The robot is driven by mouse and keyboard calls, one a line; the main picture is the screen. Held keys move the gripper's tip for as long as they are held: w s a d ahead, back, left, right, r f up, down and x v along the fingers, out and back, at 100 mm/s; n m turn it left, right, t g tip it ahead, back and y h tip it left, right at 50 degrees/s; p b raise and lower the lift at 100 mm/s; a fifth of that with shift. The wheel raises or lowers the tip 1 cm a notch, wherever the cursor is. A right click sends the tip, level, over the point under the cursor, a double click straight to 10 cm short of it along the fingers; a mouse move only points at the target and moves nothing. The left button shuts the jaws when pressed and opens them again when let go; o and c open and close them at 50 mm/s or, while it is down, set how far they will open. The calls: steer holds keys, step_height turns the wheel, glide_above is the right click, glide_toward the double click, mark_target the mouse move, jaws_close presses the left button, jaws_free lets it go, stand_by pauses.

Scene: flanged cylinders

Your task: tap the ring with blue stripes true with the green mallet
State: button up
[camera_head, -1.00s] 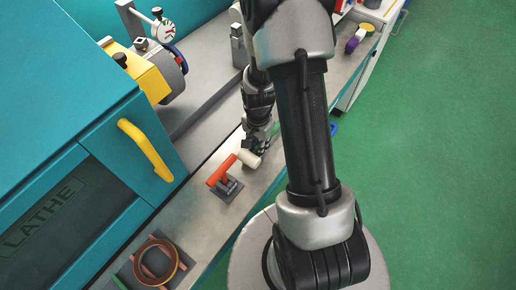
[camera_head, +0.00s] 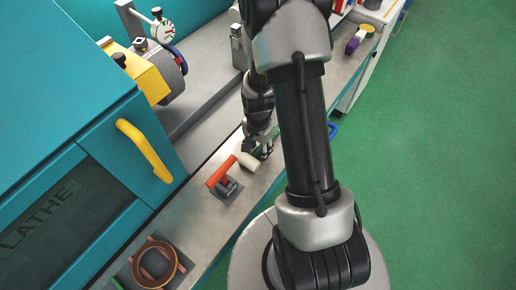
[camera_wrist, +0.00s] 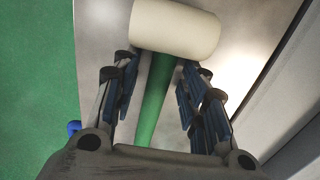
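The green mallet lies on the grey bench; its cream head (camera_head: 249,161) shows in the head view, and its green handle (camera_wrist: 157,100) and cream head (camera_wrist: 175,28) show in the wrist view. My gripper (camera_wrist: 160,85) is open, with its fingers on either side of the handle just behind the head and gaps showing on both sides. In the head view my gripper (camera_head: 262,148) is close by the mallet, partly hiding the handle. A round part with blue and red marks (camera_head: 180,61) sits at the lathe's yellow headstock; I cannot tell if it is the blue-striped ring.
An orange-red bar (camera_head: 220,171) on a dark grey stand (camera_head: 226,190) is beside the mallet head. A brown ring (camera_head: 170,275) rests on a rack at the bench's near end. A dial gauge (camera_head: 165,31) stands by the headstock. The teal lathe (camera_head: 70,120) borders the bench.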

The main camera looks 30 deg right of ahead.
steer(key=s+a+r+n+t+p, duration=0.1)
steer(key=a+r+n+p, duration=0.2)
steer(key=r, duration=1.2)
steer(key=s+a+r+n+t+p, duration=0.1)
steer(key=s+a+r+n+p, duration=0.2)
steer(key=r, duration=1.3)
steer(key=s+a+r+n+t, duration=0.2)
steer(key=s+a+r+n, duration=0.5)
steer(key=s, duration=0.3)
steer(key=shift+s+r+n+t, duration=0.3)
steer(key=shift+r+n, duration=0.2)
steer(key=shift+r, duration=0.05)
steer(key=shift+f, duration=0.1)
steer(key=shift+f, duration=0.2)
steer(key=shift+c, duration=0.5)
steer(key=shift+a+r, duration=0.1)
steer(key=shift+a, duration=0.05)
steer(key=shift+c, duration=0.3)
